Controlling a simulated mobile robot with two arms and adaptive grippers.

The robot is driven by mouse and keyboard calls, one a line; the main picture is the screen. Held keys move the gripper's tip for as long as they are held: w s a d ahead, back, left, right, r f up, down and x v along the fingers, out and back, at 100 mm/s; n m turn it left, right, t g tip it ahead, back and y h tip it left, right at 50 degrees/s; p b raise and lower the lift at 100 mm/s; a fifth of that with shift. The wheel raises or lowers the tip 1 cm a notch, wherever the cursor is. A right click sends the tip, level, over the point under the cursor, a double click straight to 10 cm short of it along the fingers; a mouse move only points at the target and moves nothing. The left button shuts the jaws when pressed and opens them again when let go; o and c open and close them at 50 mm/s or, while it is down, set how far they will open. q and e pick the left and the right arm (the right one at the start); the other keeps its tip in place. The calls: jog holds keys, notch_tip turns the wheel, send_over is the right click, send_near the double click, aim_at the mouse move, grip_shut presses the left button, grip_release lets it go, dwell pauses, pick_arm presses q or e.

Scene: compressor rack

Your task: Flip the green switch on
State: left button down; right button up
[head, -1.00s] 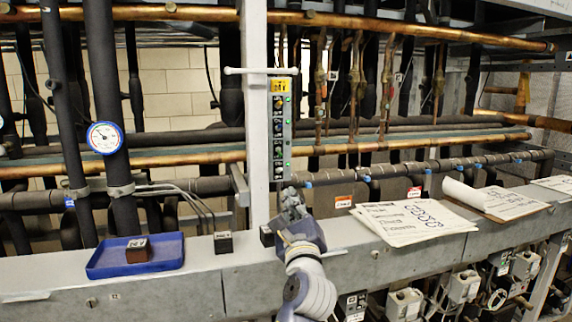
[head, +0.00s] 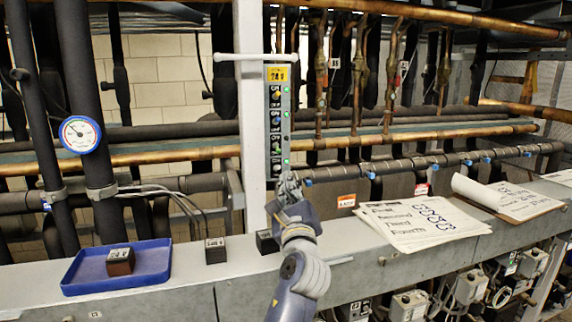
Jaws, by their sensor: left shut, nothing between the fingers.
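A narrow grey switch panel (head: 287,128) with a yellow label on top is fixed to the white upright post. It carries a column of small switches with green lights beside them. A green switch (head: 276,146) appears in the lower half of the column; its lever position is too small to tell. My left gripper (head: 288,183) is shut and empty, pointing up at the panel's bottom end, below the green switch. It overlaps the panel's lower edge in view; I cannot tell whether it touches. My right gripper is not in view.
A blue tray (head: 150,262) holding a dark block (head: 120,262) sits on the grey ledge at left. Another dark block (head: 215,250) stands right of it. Papers (head: 405,222) and a clipboard (head: 508,203) lie at right. A white crossbar (head: 256,57) tops the panel.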

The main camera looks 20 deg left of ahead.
aim_at(285, 156)
pick_arm(q)
jog(key=p+x, duration=0.2)
jog(key=x, duration=0.6)
jog(key=shift+s+r, duration=0.1)
jog(key=shift+w+a, duration=0.2)
jog(key=shift+w, duration=0.15)
jog(key=shift+r, duration=0.1)
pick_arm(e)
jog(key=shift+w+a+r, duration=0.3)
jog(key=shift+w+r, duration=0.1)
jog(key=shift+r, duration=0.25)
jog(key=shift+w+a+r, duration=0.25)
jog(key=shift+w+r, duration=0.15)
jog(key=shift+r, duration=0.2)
